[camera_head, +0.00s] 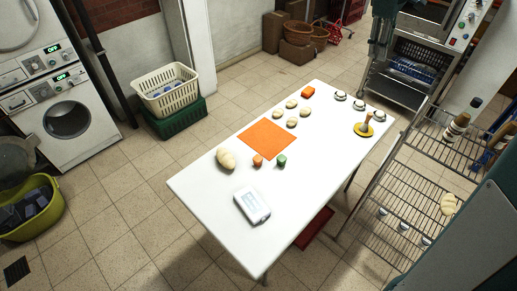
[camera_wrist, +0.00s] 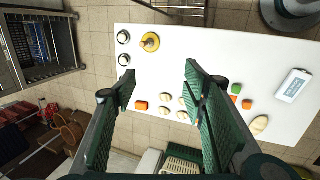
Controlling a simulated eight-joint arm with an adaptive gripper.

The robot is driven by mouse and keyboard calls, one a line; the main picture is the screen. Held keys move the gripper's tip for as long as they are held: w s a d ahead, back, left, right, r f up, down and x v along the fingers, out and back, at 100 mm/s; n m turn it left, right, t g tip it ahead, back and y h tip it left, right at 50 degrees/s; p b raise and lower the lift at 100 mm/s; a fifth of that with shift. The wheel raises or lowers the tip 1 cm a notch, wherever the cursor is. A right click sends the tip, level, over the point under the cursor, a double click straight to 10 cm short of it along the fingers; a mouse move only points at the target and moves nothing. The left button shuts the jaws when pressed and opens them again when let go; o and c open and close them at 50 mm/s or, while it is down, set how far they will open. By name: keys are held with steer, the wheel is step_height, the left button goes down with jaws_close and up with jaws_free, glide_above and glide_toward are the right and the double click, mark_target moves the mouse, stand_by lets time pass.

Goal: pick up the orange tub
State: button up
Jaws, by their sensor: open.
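A small round orange piece (camera_head: 257,160) stands nearer, beside a green one (camera_head: 282,161); the orange piece also shows in the wrist view (camera_wrist: 247,104). My gripper (camera_wrist: 160,76) is open and empty, high above the table. Its right finger hides part of the tabletop.
Several pale rolls (camera_head: 291,103) lie close to the tub. Dark-and-white round items (camera_head: 340,95) and a yellow dish with an upright handle (camera_head: 364,129) stand to its right. An orange mat (camera_head: 265,139), a loaf (camera_head: 226,159) and a white device (camera_head: 252,205) lie nearer. A wire rack (camera_head: 400,185) stands right.

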steer(key=a+n+b, duration=0.4)
steer(key=a+n, duration=0.6)
steer(key=a, duration=1.5)
steer(key=n+b, duration=0.3)
steer(key=n, duration=0.6)
glide_above(257, 158)
steer(key=s+a, duration=0.2)
steer(key=a, duration=0.1)
step_height(257, 158, down, 46)
steer(key=shift+d+f+t+h, duration=0.2)
steer(key=shift+d+t+h, duration=0.1)
steer(key=shift+h, duration=0.1)
steer(key=shift+w, duration=0.1)
steer(key=shift+b+x, duration=0.45)
steer(key=shift+x, duration=0.8)
steer(key=shift+f, duration=0.1)
steer(key=shift+b+x, duration=0.7)
steer(key=shift+x, duration=1.8)
